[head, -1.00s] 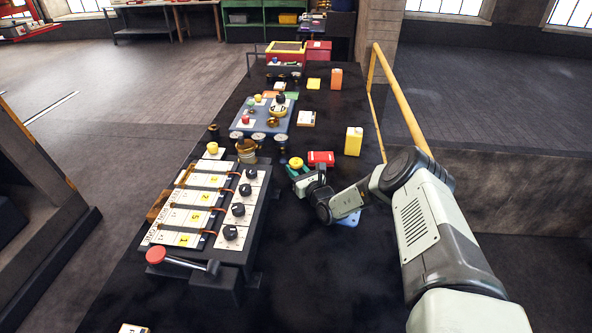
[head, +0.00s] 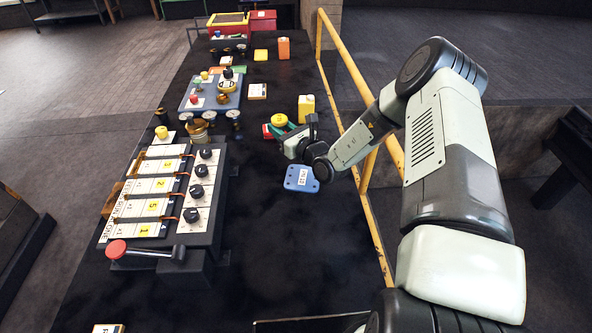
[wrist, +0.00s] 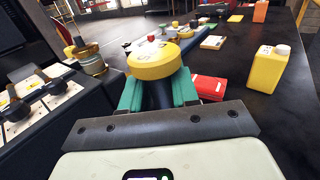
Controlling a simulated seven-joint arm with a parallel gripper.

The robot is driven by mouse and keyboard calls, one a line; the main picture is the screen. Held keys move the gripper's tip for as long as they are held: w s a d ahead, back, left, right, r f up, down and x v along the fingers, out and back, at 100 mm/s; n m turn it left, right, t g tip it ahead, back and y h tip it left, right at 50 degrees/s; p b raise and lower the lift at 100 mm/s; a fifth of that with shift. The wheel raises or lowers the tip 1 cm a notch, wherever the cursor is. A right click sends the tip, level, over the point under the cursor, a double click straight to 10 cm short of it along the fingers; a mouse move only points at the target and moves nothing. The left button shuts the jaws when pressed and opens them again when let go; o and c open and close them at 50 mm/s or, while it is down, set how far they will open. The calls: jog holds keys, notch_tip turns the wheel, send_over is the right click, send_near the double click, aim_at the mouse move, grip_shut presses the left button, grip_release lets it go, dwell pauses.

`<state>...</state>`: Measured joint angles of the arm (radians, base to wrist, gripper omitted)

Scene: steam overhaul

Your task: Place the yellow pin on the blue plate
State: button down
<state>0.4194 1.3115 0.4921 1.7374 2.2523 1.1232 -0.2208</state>
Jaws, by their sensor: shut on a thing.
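The yellow pin has a round yellow head (wrist: 154,62) and a dark shaft, upright between the green fingers of my gripper (wrist: 157,93). In the head view the pin (head: 279,120) is in my gripper (head: 288,138), which is shut on it. The blue plate (head: 301,178) lies on the dark table, nearer the camera than my gripper and slightly right of it. It has a white label and bare spots at its corners. Nothing stands on it. The plate is not seen in the wrist view. The pin's lower end is hidden by the fingers.
A red box (head: 267,131) lies just behind my gripper, with a yellow jug (head: 306,108) behind to the right. A panel with black knobs (head: 199,191) stands left. A yellow rail (head: 357,135) runs along the right edge. The table's front is mostly clear.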

jog(key=w+d+v, duration=0.1)
jog(key=v, duration=0.6)
send_over(304, 178)
notch_tip(304, 178, down, 5)
jog(key=shift+m+h, duration=0.3)
jog(key=shift+w+a+f, duration=0.1)
jog(key=shift+f, duration=0.9)
jog(key=shift+w+a+f, duration=0.1)
jog(key=shift+f, duration=0.95)
jog(key=shift+f, duration=0.1)
jog(key=c, duration=0.8)
grip_release()
jog(key=shift+f, duration=0.1)
jog(key=shift+c, duration=0.2)
jog(key=shift+s+d, duration=0.15)
jog(key=shift+d, duration=0.05)
jog(key=v, duration=1.1)
jog(key=shift+s+d, duration=0.1)
jog(key=shift+s, duration=0.2)
